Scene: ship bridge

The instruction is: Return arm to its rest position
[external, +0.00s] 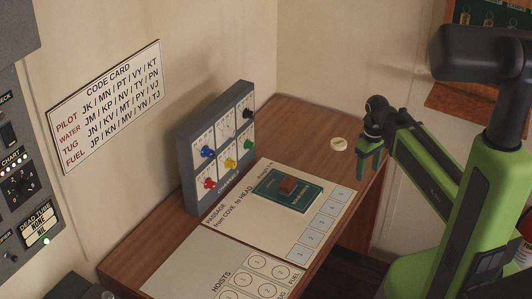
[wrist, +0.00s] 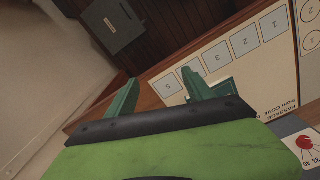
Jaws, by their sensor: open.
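My gripper (external: 369,150) is above the right edge of the wooden desk, with its fingers pointing down. In the wrist view the two green fingers of my gripper (wrist: 160,95) stand apart with nothing between them. My green arm reaches in from the right of the external view and is bent, not folded flat.
The wooden desk (external: 278,122) holds a passage sheet (external: 225,212) with a green book (external: 270,190), and a hoists sheet (external: 180,268). A grey panel with coloured knobs (external: 188,150) stands behind. A small cream disc (external: 338,144) lies near my gripper. A code card (external: 75,145) hangs on the wall.

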